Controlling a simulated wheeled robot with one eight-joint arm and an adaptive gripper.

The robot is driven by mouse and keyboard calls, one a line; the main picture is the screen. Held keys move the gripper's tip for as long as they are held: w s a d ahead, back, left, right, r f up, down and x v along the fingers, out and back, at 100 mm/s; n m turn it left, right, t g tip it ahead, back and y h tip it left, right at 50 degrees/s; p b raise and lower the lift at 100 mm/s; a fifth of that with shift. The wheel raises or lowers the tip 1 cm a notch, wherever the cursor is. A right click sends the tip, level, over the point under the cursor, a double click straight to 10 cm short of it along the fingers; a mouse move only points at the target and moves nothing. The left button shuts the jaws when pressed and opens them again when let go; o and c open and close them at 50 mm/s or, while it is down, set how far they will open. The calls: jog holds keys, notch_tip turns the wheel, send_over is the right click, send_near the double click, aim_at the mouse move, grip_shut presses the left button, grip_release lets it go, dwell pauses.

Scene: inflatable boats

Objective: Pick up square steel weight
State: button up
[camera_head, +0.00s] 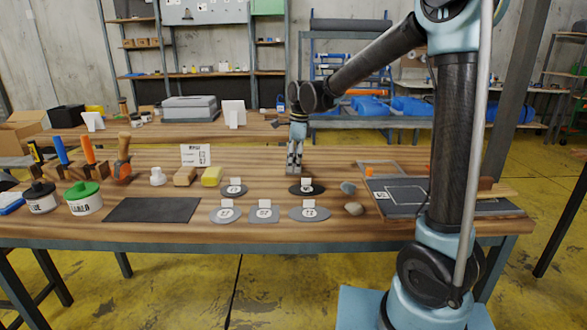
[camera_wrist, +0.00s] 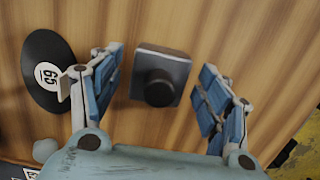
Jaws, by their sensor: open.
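The square steel weight (camera_wrist: 160,72), a dark grey block with a round black knob on top, stands on the wooden table in the wrist view. My gripper (camera_wrist: 155,88) is open, with one blue finger on each side of the weight and a gap to both. The fingers look empty. In the head view my gripper (camera_head: 294,168) points down at the table behind the black disc; it hides most of the weight there.
A black disc (camera_wrist: 48,88) marked 65 lies close to the left finger. A dark tray (camera_head: 400,208) sits right.

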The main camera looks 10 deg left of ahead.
jog(key=shift+f, duration=0.3)
jog(key=shift+c, duration=0.6)
grip_shut()
jog(key=shift+r, duration=0.15)
